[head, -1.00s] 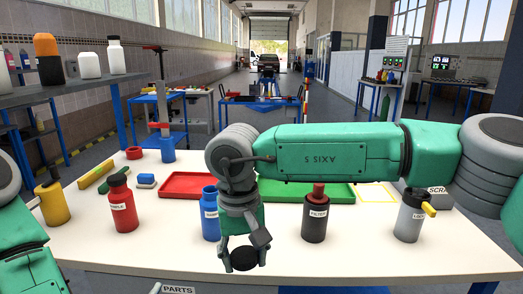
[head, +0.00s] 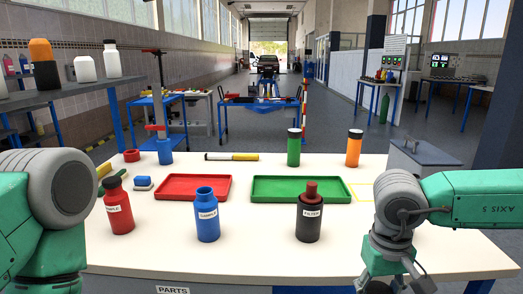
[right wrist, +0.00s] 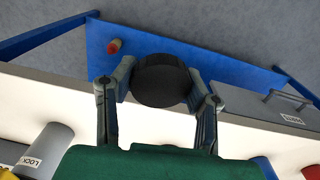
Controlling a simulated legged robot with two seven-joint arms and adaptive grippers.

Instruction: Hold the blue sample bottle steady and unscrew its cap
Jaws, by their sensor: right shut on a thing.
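The blue sample bottle (head: 207,218) stands upright on the white table, in front of the red tray. Its neck is open and bare, with no cap on it. My right gripper (right wrist: 160,82) is shut on a round black cap (right wrist: 161,86), seen between its two fingers in the right wrist view. In the head view my right gripper (head: 394,284) is at the bottom right, well apart from the bottle, its fingertips cut off by the frame. My left arm fills the left edge of the head view; its gripper is out of view.
A red sample bottle (head: 118,207) stands left of the blue one, and a black filter bottle (head: 309,219) stands right. Behind are a red tray (head: 163,199) and a green tray (head: 257,198). Bare table lies between the filter bottle and my right arm.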

